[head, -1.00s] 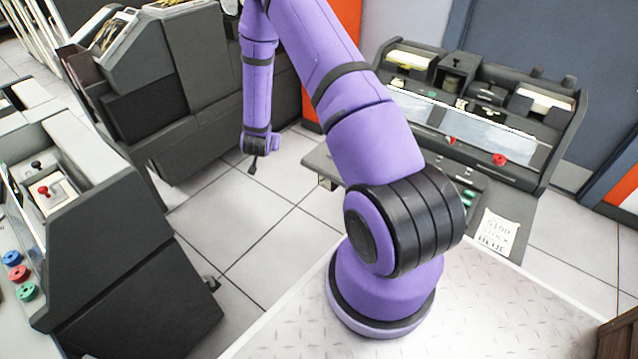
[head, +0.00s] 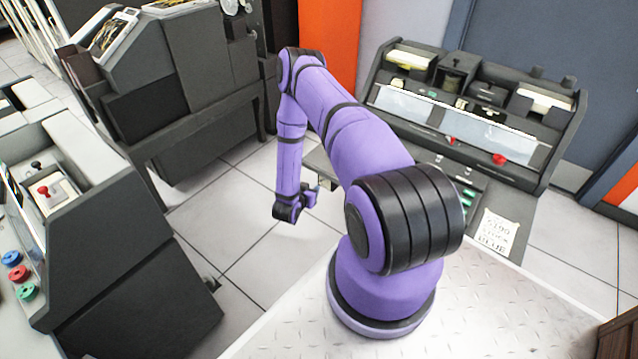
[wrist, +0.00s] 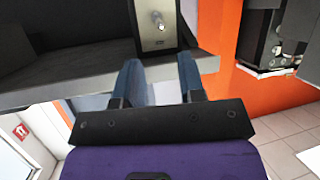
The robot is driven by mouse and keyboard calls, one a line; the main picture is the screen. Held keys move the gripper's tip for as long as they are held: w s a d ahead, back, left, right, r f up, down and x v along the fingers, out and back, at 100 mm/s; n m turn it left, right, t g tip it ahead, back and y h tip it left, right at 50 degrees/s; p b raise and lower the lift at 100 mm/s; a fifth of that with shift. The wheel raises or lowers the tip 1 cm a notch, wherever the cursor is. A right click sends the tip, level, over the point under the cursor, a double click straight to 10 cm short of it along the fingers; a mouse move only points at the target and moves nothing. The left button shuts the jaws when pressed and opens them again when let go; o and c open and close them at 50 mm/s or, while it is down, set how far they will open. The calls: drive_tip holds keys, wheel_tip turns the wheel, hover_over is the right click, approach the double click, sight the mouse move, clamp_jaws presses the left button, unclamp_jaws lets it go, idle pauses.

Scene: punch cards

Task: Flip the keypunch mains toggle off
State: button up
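In the wrist view, a bright metal plate with a small metal toggle (wrist: 158,22) sits on a dark box at the top centre, by a grey ledge. My gripper (wrist: 160,62) has its two blue fingers apart, with nothing between them. The fingers point toward the plate and are apart from the toggle. In the head view, my gripper (head: 316,192) is beside the left end of the keypunch desk. The dark keypunch (head: 455,125) stands at the right. Its toggle cannot be made out there. Which way the lever is thrown is hard to tell.
A dark machine (head: 165,90) stands at the back left. A console (head: 110,240) with a red-knobbed lever (head: 42,191) is at the left. Tiled floor (head: 235,215) between them is free. An orange panel (wrist: 215,95) is right of the ledge in the wrist view.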

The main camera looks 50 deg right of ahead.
sight(322, 180)
drive_tip(key=x, duration=0.8)
drive_tip(key=shift+c, duration=0.5)
clamp_jaws()
